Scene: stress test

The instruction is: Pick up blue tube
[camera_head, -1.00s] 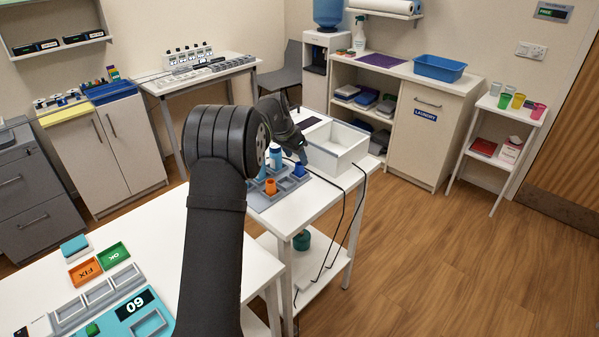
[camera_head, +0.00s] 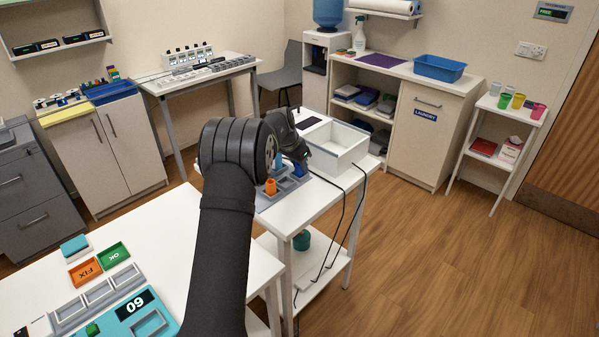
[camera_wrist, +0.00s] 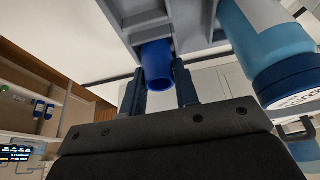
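The blue tube (camera_wrist: 158,66) stands in a slot of a grey rack (camera_wrist: 198,22) in the wrist view, its open end facing my gripper. My gripper (camera_wrist: 161,78) is open, with one finger on each side of the tube's open end. A gap shows on the right side; I cannot tell whether the left finger touches. In the head view the blue tube (camera_head: 300,170) is partly hidden below my gripper (camera_head: 297,160), at the rack on the white table.
A light-blue bottle with a dark-blue cap (camera_wrist: 288,83) stands close to the right finger. An orange tube (camera_head: 270,187) sits in the rack nearer the front. A white open box (camera_head: 338,150) stands right of the rack, and dark cables hang over the table's right edge.

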